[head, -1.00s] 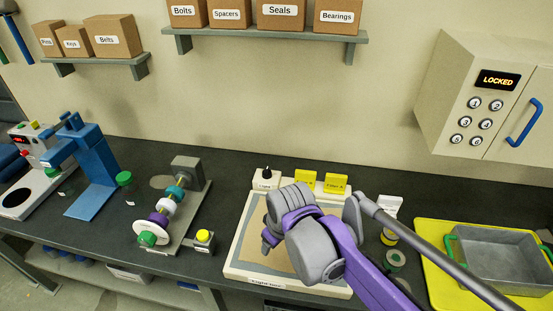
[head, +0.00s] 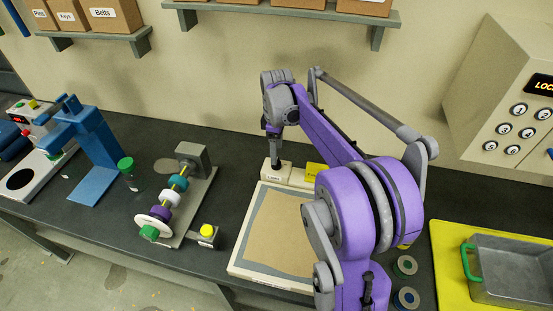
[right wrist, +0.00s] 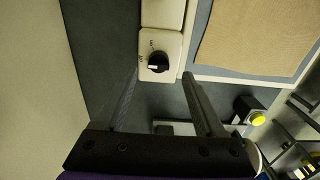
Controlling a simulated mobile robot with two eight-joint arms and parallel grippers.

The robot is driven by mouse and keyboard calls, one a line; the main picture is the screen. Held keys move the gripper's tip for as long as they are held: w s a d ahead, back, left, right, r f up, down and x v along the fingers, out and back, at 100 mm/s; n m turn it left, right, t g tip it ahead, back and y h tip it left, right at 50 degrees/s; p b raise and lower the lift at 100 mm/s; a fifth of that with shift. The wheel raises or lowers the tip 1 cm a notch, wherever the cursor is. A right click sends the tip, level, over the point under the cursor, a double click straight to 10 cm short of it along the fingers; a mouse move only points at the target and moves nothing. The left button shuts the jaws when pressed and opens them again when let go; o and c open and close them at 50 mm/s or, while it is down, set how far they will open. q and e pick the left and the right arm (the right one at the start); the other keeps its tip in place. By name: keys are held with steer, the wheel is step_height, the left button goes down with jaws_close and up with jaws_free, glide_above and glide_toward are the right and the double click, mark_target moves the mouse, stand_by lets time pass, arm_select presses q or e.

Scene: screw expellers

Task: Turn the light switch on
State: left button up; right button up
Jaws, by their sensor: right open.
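The light switch (head: 277,170) is a small cream box with a round black knob at the back left corner of the light box on the bench. In the right wrist view the switch knob (right wrist: 158,61) is black with a white mark, and small print stands beside it. My right gripper (head: 273,154) reaches down from above over the switch and partly hides the knob in the head view. In the right wrist view the right gripper (right wrist: 160,76) is open, with the knob just past and between its fingertips. My left gripper is not in view.
The light box (head: 243,255) with a brown sheet lies in front of the switch. A yellow block (head: 314,171) stands to its right. A shaft stand (head: 195,160) with coloured rings is to the left. The wall (head: 230,90) rises close behind; a yellow tray (head: 447,270) is at right.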

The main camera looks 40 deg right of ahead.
step_height(320, 180, down, 5)
steer(key=shift+w, duration=0.1)
stand_by(0.3)
jaws_close()
